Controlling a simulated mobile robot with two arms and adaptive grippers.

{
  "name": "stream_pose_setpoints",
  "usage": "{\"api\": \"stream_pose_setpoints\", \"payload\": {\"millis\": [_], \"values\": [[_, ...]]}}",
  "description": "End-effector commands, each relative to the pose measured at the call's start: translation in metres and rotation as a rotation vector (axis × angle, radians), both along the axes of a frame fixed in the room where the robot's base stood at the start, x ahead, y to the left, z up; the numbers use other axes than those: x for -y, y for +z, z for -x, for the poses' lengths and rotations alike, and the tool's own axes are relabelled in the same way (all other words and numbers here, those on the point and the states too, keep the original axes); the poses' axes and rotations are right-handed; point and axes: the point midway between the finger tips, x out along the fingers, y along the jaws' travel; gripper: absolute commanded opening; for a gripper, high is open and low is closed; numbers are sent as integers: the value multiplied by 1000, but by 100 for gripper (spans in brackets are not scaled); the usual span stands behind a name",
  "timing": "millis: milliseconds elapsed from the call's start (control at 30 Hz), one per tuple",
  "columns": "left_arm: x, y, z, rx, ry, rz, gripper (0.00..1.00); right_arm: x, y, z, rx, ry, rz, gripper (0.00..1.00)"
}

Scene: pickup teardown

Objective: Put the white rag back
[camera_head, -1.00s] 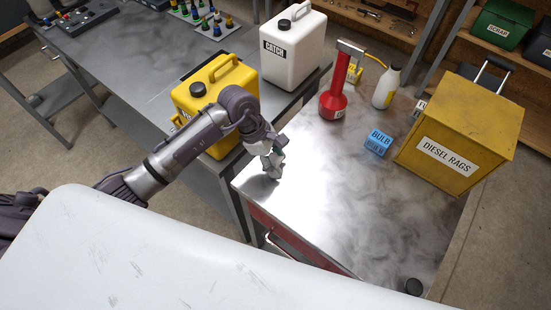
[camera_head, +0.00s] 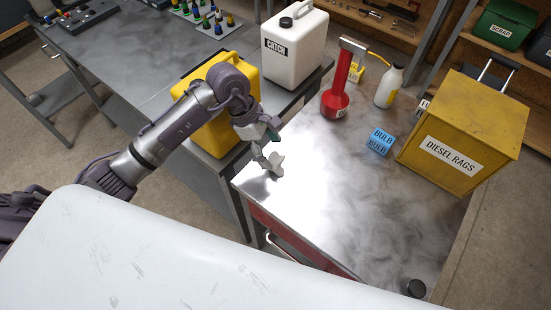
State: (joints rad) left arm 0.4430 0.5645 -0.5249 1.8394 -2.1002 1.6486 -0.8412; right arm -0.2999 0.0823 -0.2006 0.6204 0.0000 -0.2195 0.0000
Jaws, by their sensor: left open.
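I cannot make out a white rag anywhere in the head view. My left gripper (camera_head: 271,152) is open, just over the left edge of the metal-topped bench (camera_head: 330,205). Its pale lower finger is low over the bench top with a dark shadow beneath. I see nothing between its fingers. The yellow box labelled DIESEL RAGS (camera_head: 462,130) stands at the right of the bench; its inside is not visible. My right gripper is out of view.
A red funnel-shaped can (camera_head: 336,100), white bottle (camera_head: 388,87), blue BULB box (camera_head: 380,140) and dark cap (camera_head: 415,287) stand on the bench. A yellow jug (camera_head: 215,135) and white CATCH jug (camera_head: 295,50) are behind. A white scratched surface (camera_head: 150,255) fills the foreground. The bench's middle is clear.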

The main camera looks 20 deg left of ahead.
Motion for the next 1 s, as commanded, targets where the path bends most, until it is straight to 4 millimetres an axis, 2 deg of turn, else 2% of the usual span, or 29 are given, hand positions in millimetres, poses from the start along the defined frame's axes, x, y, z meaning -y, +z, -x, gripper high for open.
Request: {"api": "stream_pose_setpoints", "payload": {"millis": [33,200,400,1000], "values": [[-6,9,-1,7,-1,-3,75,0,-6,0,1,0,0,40],[-18,41,0,5,0,-3,75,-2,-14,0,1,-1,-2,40],[-26,62,1,2,1,-1,75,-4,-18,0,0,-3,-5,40],[-27,66,2,-1,0,0,75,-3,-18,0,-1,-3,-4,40]]}}
